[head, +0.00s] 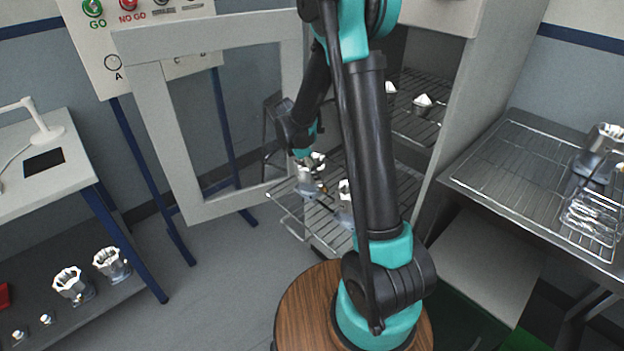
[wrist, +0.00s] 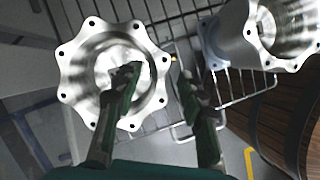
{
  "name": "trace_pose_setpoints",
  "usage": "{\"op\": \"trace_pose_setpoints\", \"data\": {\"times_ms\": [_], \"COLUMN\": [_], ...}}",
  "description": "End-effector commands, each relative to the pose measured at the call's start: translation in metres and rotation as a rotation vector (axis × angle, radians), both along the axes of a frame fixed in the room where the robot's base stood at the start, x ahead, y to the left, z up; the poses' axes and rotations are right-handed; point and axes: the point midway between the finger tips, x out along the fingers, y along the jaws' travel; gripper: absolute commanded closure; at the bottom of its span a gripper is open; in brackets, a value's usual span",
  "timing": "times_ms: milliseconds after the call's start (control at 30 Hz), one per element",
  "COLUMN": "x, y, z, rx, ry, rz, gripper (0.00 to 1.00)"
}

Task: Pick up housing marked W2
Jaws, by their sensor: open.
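A metal housing with a scalloped, bolt-holed flange (wrist: 78,62) shows from above in the wrist view. In the head view it seems to be the housing on the pulled-out wire shelf (head: 307,187), below my gripper (head: 311,160). My gripper is open in the wrist view (wrist: 160,80). One finger lies over the housing's bore and the other beyond its flange rim, with the rim between them. I cannot tell how deep the fingers reach. A second housing (wrist: 225,38) stands to the right; it also shows in the head view (head: 345,212). No W2 mark is readable.
The cabinet's glazed door (head: 165,140) stands open at left. Small white-topped parts (head: 422,102) sit on an upper rack inside. A steel bench with a wire rack (head: 500,165) and another housing (head: 598,155) is at right. More housings (head: 72,285) stand low at left.

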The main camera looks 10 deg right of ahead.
Motion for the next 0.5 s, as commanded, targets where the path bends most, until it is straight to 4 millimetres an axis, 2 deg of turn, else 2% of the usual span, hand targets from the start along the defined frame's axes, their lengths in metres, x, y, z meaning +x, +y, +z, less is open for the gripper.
{"op": "trace_pose_setpoints", "data": {"times_ms": [200, 500], "x": [-0.0002, -0.0002], "y": [-0.0002, 0.0000], "z": [-0.0005, -0.0002], "rx": [0.000, 0.000], "ry": [0.000, 0.000], "rz": [0.000, 0.001], "gripper": [0.61, 0.98]}}
